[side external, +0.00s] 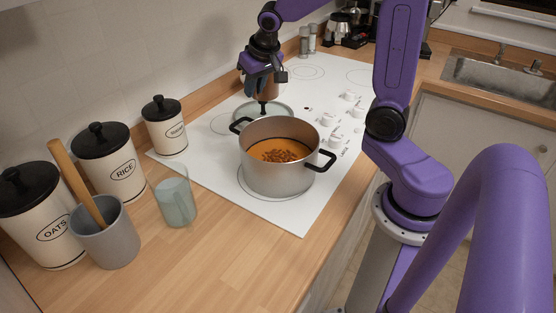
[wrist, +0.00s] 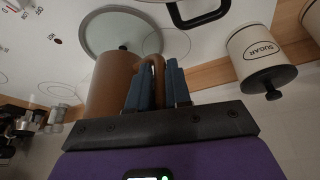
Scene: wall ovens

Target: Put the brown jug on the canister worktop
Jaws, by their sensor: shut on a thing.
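The brown jug (wrist: 110,84) is at my gripper (wrist: 158,86) in the wrist view, its handle (wrist: 155,66) between the two blue fingers. My gripper is shut on that handle. In the side view the jug (side external: 269,89) shows partly behind my gripper (side external: 254,86), at the back of the white hob beyond the glass lid. I cannot tell whether its base touches the hob. The canister worktop (side external: 178,262) is the wooden counter at the left, with OATS, RICE and SUGAR canisters along the wall.
A pot of orange food (side external: 278,177) stands on the hob (side external: 220,178), with the glass lid (side external: 284,111) behind it. A glass cup (side external: 176,198) and a grey pot with a wooden tool (side external: 108,240) stand on the worktop. Its front part is clear.

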